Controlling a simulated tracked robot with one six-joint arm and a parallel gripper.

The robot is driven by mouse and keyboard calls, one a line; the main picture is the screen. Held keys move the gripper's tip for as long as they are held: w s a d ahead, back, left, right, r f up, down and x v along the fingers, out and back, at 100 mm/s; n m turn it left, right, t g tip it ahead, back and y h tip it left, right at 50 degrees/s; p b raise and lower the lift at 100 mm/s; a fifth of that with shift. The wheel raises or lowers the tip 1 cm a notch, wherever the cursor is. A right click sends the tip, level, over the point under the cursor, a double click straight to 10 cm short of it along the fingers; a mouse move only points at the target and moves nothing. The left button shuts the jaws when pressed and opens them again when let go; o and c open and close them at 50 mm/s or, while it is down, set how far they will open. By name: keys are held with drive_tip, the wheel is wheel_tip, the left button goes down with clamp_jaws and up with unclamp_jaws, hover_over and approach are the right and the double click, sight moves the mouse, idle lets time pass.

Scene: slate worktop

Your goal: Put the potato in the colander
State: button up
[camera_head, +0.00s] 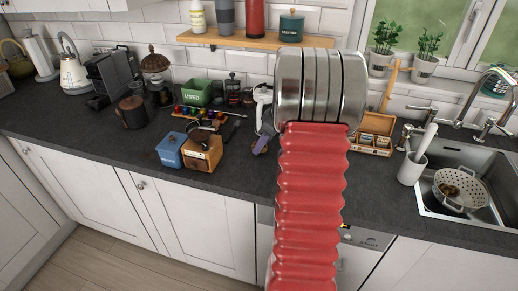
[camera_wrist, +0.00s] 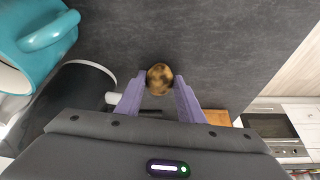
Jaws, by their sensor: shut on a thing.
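The potato (camera_wrist: 159,79) is small, brown and mottled, and sits between the two purple fingertips of my gripper (camera_wrist: 160,84) in the wrist view. My gripper is shut on it, with the dark worktop behind. The colander (camera_head: 476,186) is pale with holes and stands in the sink at the far right, well apart from my gripper. Something brownish shows inside it, too small to name.
The metal sink (camera_head: 429,205) has a tap (camera_head: 487,125) behind it and a white holder (camera_head: 411,169) at its left edge. A wooden box (camera_head: 372,138) stands behind my arm. A blue box (camera_head: 169,152) and a wooden grinder (camera_head: 202,153) stand left. A teal object (camera_wrist: 45,35) is near my gripper.

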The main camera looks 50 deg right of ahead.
drive_tip(key=c, duration=0.5)
drive_tip(key=shift+o, duration=0.2)
drive_tip(key=shift+r, duration=0.1)
wheel_tip(320, 180, up, 18)
idle(0.7)
